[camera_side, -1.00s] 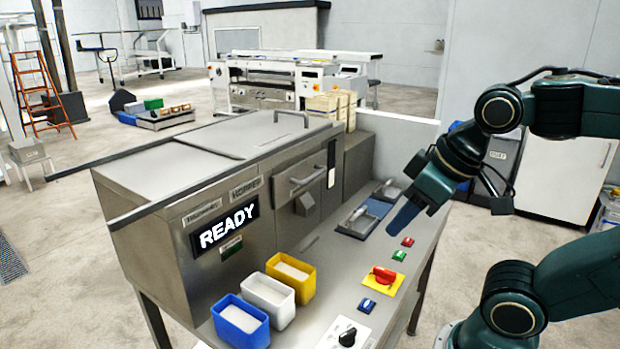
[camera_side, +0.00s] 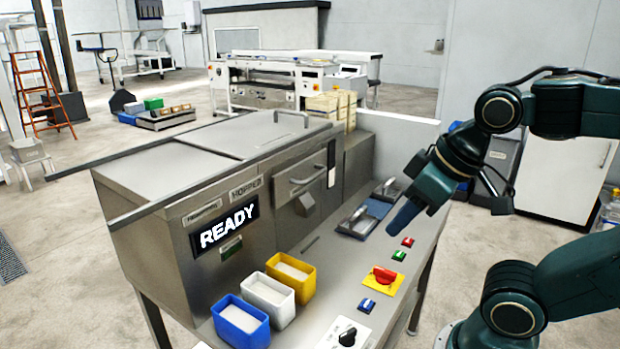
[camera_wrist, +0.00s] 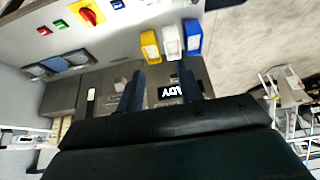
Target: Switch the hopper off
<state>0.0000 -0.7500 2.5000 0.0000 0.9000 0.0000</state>
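The steel hopper machine (camera_side: 150,175) has a "HOPPER" plate (camera_side: 246,188) and a lit display reading "READY" (camera_side: 226,227). On the deck in front are a red button (camera_side: 407,242), a green button (camera_side: 398,255), a red rotary switch on a yellow plate (camera_side: 384,276), a blue button (camera_side: 367,305) and a black knob (camera_side: 347,336). The red rotary switch also shows in the wrist view (camera_wrist: 88,15). Which control serves the hopper is unclear. My gripper (camera_side: 391,230) hangs above the deck, behind the buttons, touching none. In the wrist view its fingers (camera_wrist: 158,82) stand apart, empty.
Yellow (camera_side: 291,276), white (camera_side: 268,297) and blue (camera_side: 240,322) tubs stand on the deck by the hopper front. A clear strip of deck lies between tubs and controls. A rail runs along the machine's top edge.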

